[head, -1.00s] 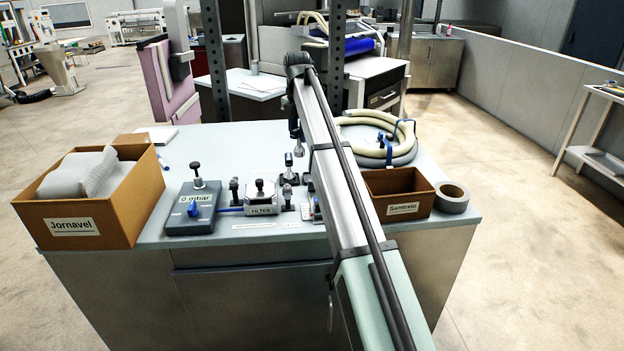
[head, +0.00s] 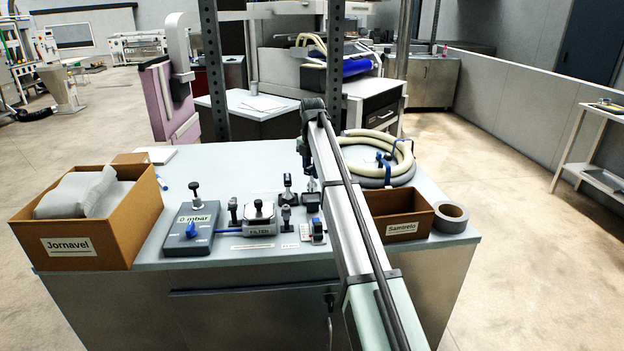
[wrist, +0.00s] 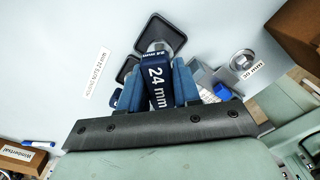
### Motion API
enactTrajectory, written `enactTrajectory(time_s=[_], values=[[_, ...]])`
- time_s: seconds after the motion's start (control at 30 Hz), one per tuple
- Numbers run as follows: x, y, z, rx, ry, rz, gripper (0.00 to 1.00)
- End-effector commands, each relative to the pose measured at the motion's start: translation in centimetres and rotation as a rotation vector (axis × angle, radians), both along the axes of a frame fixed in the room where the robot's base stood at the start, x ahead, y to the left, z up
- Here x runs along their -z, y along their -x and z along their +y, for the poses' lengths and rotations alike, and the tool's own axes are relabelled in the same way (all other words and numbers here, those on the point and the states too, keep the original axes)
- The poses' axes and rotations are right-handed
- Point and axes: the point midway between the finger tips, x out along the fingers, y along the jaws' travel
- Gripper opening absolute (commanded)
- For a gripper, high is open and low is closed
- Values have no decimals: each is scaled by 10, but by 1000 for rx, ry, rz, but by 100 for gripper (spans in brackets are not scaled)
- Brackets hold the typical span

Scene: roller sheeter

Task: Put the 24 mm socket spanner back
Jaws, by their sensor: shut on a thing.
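My gripper (wrist: 158,76) has blue fingers and is shut on the 24 mm socket spanner (wrist: 158,92). The spanner's dark blue body carries white "24 mm" lettering and lies between the fingers. Its far end points toward a dark square-edged piece (wrist: 165,33) on the pale worktop. I cannot tell whether the spanner touches that piece. A white printed label (wrist: 97,70) lies on the worktop to the left and reads upside down. In the head view my arm reaches over the bench, and the gripper and spanner are mostly hidden by it.
On the bench (head: 240,163) stand a grey "0 mbar" box (head: 190,232), a filter unit (head: 258,222) and several small fittings close left of my arm. A Jornavel box (head: 120,235) is left; a Samtrelo box (head: 400,222), tape roll (head: 450,218) and coiled hose (head: 375,150) are right.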

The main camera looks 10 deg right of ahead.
Motion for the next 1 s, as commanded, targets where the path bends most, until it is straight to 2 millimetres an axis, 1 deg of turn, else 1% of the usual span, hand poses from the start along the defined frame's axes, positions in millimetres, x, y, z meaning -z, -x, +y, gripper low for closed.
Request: enactTrajectory(time_s=[0.2, 0.27, 0.67, 0.7, 0.93, 0.97, 1.0], values=[[26, 1, 0, 0, 0, 0, 0], [31, 1, 0, 0, 0, 0, 0], [35, 0, 0, 0, 0, 0, 0], [36, 0, 0, 0, 0, 0, 33], [35, 0, 0, 0, 0, 0, 55], [35, 0, 0, 0, 0, 0, 58], [35, 0, 0, 0, 0, 0, 58]])
